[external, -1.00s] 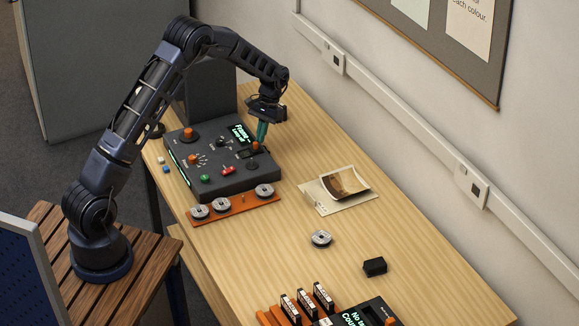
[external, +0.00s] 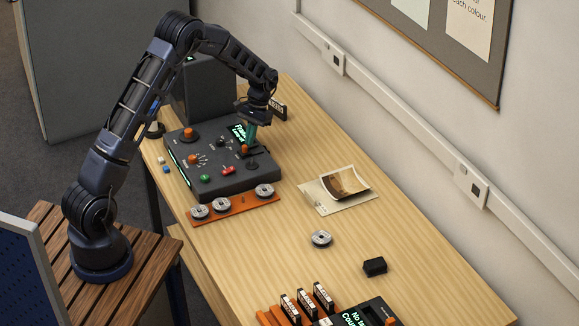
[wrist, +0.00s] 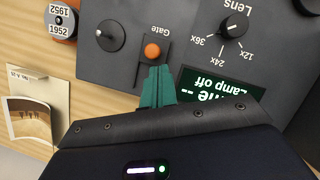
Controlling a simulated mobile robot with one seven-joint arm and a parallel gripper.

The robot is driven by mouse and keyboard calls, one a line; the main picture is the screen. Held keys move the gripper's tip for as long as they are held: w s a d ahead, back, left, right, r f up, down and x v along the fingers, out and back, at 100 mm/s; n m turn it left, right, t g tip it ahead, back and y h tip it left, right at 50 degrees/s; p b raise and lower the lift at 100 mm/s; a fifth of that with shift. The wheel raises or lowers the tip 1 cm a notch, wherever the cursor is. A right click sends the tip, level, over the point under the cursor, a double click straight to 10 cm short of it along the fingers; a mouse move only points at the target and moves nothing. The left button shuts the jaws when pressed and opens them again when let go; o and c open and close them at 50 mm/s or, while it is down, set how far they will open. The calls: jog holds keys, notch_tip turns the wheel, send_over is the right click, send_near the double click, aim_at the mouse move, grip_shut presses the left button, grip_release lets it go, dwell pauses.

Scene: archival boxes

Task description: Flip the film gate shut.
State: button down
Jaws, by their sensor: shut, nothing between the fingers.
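The film gate is a short lever with an orange knob (external: 245,149) on the dark grey console (external: 230,185). In the wrist view the knob (wrist: 152,50) stands in a grey slotted plate beside the word "Gate". My gripper (external: 248,142) has its teal fingers pressed together with nothing between them. In the wrist view the fingertips (wrist: 157,70) are right at the knob's near side; I cannot tell whether they touch it. The lever's lower part is hard to make out.
The console also carries a Lens dial (wrist: 233,25), a lit display (wrist: 215,90) and a black round knob (wrist: 111,36). An orange rack with reels (external: 232,207) lies in front. Photographs (external: 340,188) and a loose reel (external: 321,239) lie right, with bare table between.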

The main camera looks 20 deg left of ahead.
jog(key=w, duration=0.1)
jog(key=w+d, duration=0.1)
jog(key=w, duration=0.1)
jog(key=v, duration=1)
